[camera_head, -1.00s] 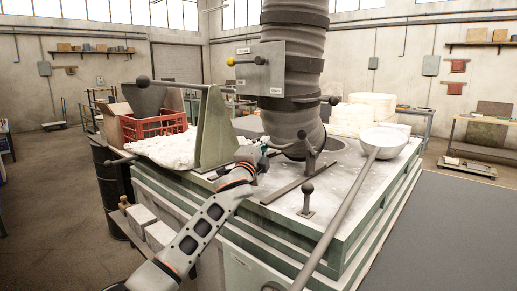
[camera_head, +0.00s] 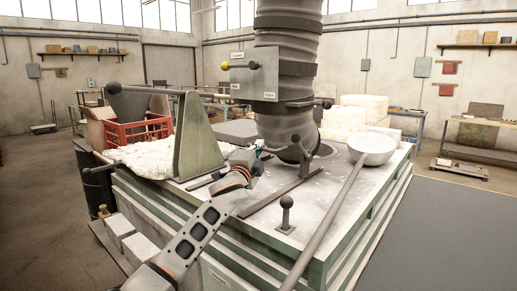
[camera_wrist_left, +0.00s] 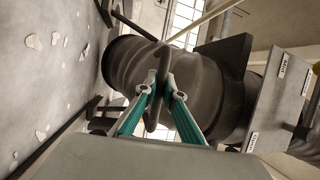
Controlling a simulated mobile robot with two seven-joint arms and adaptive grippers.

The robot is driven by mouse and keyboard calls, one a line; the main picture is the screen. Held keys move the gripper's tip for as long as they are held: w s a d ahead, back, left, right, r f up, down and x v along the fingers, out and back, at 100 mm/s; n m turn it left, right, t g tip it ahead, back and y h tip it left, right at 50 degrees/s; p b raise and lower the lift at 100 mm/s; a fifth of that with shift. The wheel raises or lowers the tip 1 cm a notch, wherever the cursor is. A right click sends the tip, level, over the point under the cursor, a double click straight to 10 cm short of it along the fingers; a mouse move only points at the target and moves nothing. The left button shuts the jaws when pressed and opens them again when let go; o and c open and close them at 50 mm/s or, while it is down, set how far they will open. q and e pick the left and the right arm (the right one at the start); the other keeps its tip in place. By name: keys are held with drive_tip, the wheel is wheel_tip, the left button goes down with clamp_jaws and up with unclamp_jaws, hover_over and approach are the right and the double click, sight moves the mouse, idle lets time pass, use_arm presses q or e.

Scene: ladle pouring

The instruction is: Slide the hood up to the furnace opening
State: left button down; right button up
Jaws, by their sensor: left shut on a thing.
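The hood (camera_head: 290,110) is a grey ribbed duct with dark bands and a control box. Its lower end stands over the left part of the round furnace opening (camera_head: 325,151), whose right part still shows. Dark rails (camera_head: 282,196) lie below the hood on the furnace top. My left gripper (camera_head: 262,152) is at the hood's lower left side. In the left wrist view its teal fingers (camera_wrist_left: 162,88) are closed on a dark curved handle bar in front of the hood (camera_wrist_left: 215,85). My right gripper is out of view.
A ladle (camera_head: 372,148) rests across the right of the furnace top, its long handle reaching to the front. A short knobbed lever (camera_head: 286,212) stands in front. A grey-green bracket (camera_head: 197,140), white heaped material (camera_head: 145,158) and a red crate (camera_head: 140,131) are at left.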

use_arm(q)
drive_tip(key=c, duration=2.4)
unclamp_jaws()
drive_tip(key=shift+r, duration=0.3)
drive_tip(key=shift+o, duration=1.3)
drive_tip(key=shift+w+d+f, duration=0.15)
drive_tip(key=shift+w+f, duration=0.1)
drive_tip(key=shift+s, duration=0.1)
drive_tip(key=shift+s, duration=0.15)
drive_tip(key=v, duration=1.1)
drive_tip(key=shift+s, duration=0.35)
